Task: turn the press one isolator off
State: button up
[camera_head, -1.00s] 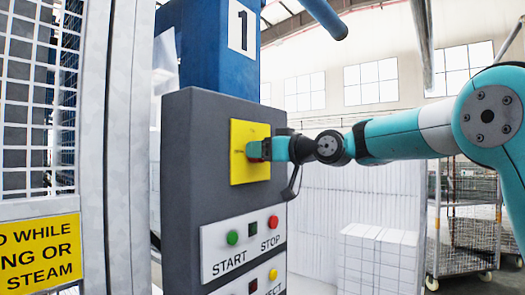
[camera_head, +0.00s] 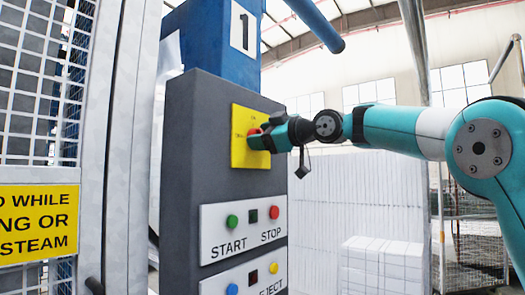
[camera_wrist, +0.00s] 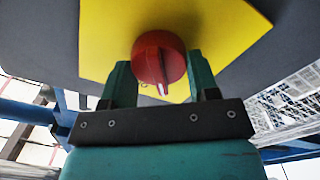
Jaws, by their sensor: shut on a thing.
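The press one isolator is a red rotary knob (camera_wrist: 158,62) on a yellow plate (camera_wrist: 110,30). In the head view the yellow plate (camera_head: 248,155) is on the dark grey cabinet below the number 1, and a little red of the knob (camera_head: 254,131) shows beside my gripper. My gripper (camera_wrist: 160,75) has its two teal fingers on either side of the knob and is shut on it. In the wrist view a white mark on the knob points down towards the gripper body. In the head view my gripper (camera_head: 262,138) covers most of the knob.
Below the isolator, the grey cabinet (camera_head: 190,150) carries a white START and STOP panel (camera_head: 243,243) with green and red buttons. A second panel with blue and yellow buttons (camera_head: 273,268) is under it. A mesh guard (camera_head: 40,90) with a yellow sign stands at the left.

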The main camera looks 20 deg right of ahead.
jog(key=n+b, duration=0.1)
jog(key=n, duration=0.1)
jog(key=n+b, duration=0.1)
jog(key=n, duration=0.1)
jog(key=n+b, duration=0.1)
jog(key=shift+f+n+b, duration=0.25)
jog(key=shift+n+b, duration=0.15)
jog(key=n+b, duration=0.2)
jog(key=n, duration=0.2)
jog(key=shift+n, duration=0.3)
jog(key=shift+a, duration=0.1)
jog(key=o, duration=0.9)
jog(key=shift+s, duration=0.1)
jog(key=b+v, duration=0.4)
jog(key=v, duration=1.3)
jog(key=shift+s+r+b, duration=0.1)
jog(key=shift+b, duration=0.25)
